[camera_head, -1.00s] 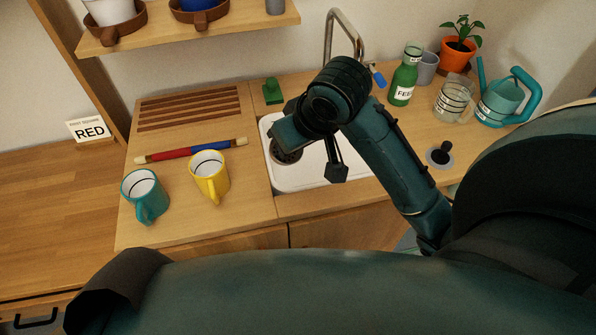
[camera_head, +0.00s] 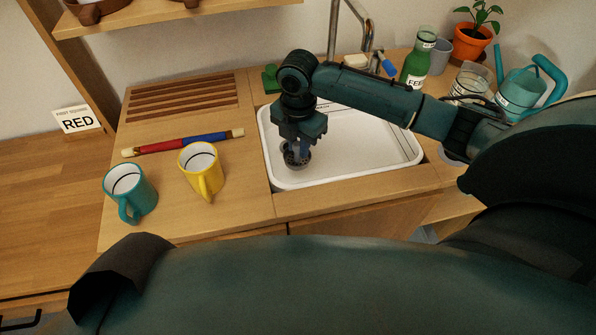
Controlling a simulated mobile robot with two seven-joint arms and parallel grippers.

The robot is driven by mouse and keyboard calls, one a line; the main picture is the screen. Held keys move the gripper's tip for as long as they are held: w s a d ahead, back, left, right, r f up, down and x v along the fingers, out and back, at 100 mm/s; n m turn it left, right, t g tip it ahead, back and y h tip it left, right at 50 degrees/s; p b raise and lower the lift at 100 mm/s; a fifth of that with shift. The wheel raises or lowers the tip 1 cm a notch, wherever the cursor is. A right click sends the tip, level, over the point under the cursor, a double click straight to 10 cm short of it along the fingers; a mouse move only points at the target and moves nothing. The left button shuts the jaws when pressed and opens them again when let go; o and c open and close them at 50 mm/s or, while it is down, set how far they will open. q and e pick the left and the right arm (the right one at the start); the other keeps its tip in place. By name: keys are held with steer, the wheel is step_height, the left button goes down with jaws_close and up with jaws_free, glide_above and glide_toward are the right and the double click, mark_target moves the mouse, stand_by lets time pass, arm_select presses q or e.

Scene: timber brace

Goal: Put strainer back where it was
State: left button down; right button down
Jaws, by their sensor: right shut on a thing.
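My right gripper (camera_head: 298,146) points down into the left part of the white sink (camera_head: 362,150). It is shut on the strainer (camera_head: 297,161), a small grey round piece with dark holes, at the drain end of the sink. The fingers cover its upper part, and the drain beneath is hidden. I cannot tell whether the strainer is seated in the drain or just above it. My left gripper is not in view; a large teal link of my own arm fills the bottom of the view.
A yellow mug (camera_head: 202,171), a teal mug (camera_head: 130,191) and a red-blue rod (camera_head: 184,143) lie left of the sink. The faucet (camera_head: 368,35), green bottle (camera_head: 418,57) and watering can (camera_head: 522,90) stand behind and right. The right sink basin is clear.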

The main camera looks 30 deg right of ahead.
mark_target(298, 142)
step_height(298, 142, down, 7)
steer(key=shift+f, duration=0.2)
steer(key=shift+f, duration=0.1)
steer(key=c, duration=1.3)
jaws_free()
step_height(298, 142, up, 11)
steer(key=shift+f, duration=0.1)
steer(key=shift+r+p, duration=0.3)
steer(key=shift+r, duration=0.45)
